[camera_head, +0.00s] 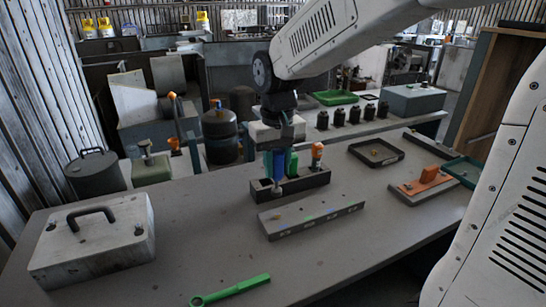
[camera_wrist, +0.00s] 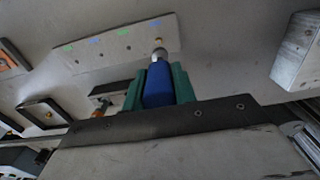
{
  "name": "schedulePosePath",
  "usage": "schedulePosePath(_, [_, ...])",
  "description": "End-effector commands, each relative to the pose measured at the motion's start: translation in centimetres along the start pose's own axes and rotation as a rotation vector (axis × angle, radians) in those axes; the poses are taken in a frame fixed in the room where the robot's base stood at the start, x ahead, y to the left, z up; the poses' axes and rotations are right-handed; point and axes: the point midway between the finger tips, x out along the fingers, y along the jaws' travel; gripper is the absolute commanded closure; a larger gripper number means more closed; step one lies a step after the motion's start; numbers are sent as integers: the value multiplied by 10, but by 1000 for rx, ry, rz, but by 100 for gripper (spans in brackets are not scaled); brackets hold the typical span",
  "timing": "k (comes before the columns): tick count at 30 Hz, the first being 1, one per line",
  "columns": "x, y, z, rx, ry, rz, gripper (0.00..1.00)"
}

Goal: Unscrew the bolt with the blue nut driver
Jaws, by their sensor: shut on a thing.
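My gripper (camera_head: 279,172) points down over the table, its green fingers shut on the blue nut driver (camera_head: 279,165). In the wrist view, the nut driver (camera_wrist: 158,85) sits upright between both fingers, its silver socket pointing away from the camera. In the head view, its tip overlaps the black tool holder (camera_head: 318,181); I cannot tell if it touches it. A grey bar (camera_head: 325,217) with coloured marks lies just in front. A small brass bolt (camera_wrist: 158,41) shows just past the socket in the wrist view, near the bar's edge; contact between them cannot be told.
An orange-handled tool (camera_head: 317,152) stands in the holder. A green ring wrench (camera_head: 232,290) lies at the front edge, and a handled grey case (camera_head: 95,240) at left. A black tray (camera_head: 360,148) and an orange block on a plate (camera_head: 428,182) lie right. The table's middle front is clear.

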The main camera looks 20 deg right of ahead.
Motion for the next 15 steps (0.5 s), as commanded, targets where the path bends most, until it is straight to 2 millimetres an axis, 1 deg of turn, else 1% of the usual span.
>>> schedulePosePath(15, [44,4,0,6,-2,0,100])
